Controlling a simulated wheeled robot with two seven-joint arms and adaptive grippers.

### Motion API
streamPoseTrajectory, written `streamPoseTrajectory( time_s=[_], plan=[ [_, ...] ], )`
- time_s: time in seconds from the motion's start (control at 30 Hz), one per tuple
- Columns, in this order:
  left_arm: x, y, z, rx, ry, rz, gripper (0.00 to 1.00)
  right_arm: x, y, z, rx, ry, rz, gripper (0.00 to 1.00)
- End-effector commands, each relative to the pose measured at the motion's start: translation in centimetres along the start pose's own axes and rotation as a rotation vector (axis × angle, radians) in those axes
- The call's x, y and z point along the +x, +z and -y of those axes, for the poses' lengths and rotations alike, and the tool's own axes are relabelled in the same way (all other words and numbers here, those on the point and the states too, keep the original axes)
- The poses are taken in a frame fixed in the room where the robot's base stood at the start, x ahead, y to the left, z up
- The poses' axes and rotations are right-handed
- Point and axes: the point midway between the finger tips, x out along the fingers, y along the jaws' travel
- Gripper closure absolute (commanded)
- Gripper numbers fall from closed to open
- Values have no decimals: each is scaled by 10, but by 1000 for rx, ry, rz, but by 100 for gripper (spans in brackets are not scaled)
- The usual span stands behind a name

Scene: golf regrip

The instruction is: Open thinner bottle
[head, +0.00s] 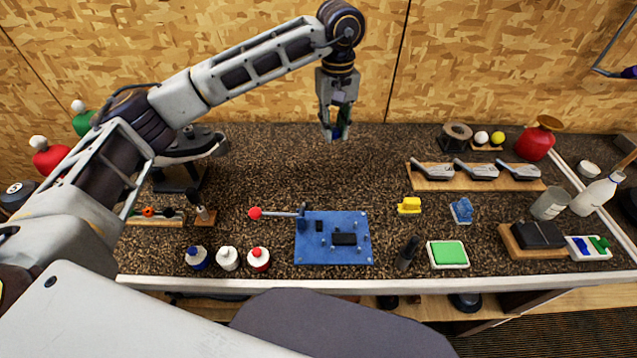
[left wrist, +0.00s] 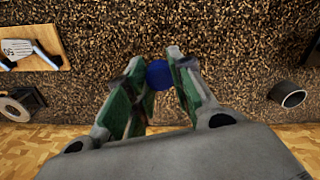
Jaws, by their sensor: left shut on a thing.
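My left gripper (head: 336,132) hangs fingers down over the back middle of the bench. Its green-padded fingers are shut on a small round blue object (left wrist: 158,74), seen between the fingertips in the left wrist view. I cannot tell for sure whether it is a cap. I cannot tell which bottle holds thinner. A white bottle with a narrow neck (head: 594,196) stands tilted in view at the far right. My right gripper is not in view.
A red container (head: 535,142) and metal can (head: 549,204) stand right. The bench below my gripper is clear.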

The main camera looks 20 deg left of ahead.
Motion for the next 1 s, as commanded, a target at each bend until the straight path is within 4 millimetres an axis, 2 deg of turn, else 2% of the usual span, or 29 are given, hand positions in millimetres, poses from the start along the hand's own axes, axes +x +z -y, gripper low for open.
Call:
streamPoseTrajectory(
  time_s=[1.0],
  plan=[
    [-8,14,10,-777,0,0,100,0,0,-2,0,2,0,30]
  ],
)
